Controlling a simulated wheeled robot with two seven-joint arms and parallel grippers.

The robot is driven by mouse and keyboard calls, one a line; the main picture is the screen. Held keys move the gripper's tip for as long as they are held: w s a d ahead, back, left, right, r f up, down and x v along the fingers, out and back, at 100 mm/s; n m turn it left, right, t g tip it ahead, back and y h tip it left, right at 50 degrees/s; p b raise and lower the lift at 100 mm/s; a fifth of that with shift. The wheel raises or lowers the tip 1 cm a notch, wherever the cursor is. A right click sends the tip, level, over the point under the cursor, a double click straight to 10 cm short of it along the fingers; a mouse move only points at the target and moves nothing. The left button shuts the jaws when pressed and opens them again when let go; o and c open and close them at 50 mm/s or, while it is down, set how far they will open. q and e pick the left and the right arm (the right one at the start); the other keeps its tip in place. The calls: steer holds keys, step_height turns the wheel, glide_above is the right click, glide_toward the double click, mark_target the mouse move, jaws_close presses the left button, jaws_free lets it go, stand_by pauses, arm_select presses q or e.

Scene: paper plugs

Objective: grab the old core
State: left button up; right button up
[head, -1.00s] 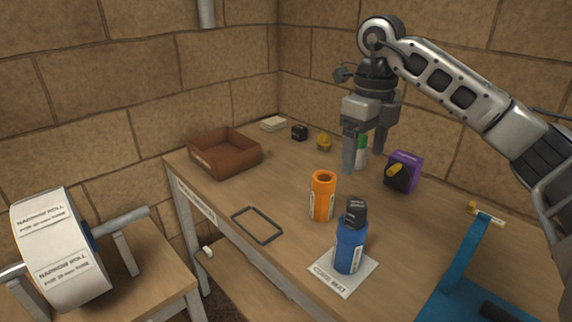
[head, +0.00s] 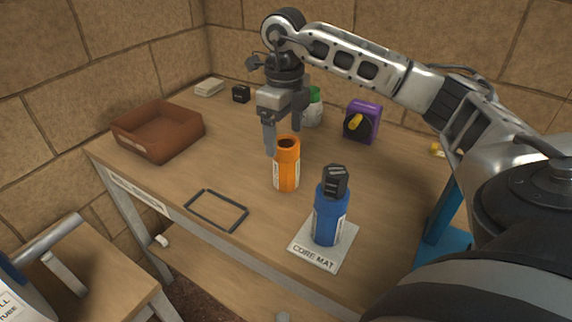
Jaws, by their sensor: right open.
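A blue tube (head: 327,222) with a black top (head: 335,181) stands upright on the white core mat (head: 311,254). An orange hollow tube (head: 287,172) with a white label stands upright on the table behind and left of it. I cannot tell from the labels which one is the old core. My right gripper (head: 285,130) is open and points down at the orange tube's upper end. One finger shows just left of the orange rim; whether it touches is unclear. My left gripper is not in view.
A brown tray (head: 157,147) sits at the table's left. A black rectangular frame (head: 216,224) lies near the front edge. Behind are a green-capped bottle (head: 312,110), a purple box (head: 362,121) and a small black block (head: 241,94). A blue stand (head: 441,240) is at right.

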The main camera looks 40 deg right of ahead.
mark_target(286, 151)
steer(key=shift+d+f, duration=0.2)
steer(key=shift+f, duration=2.5)
steer(key=c, duration=1.1)
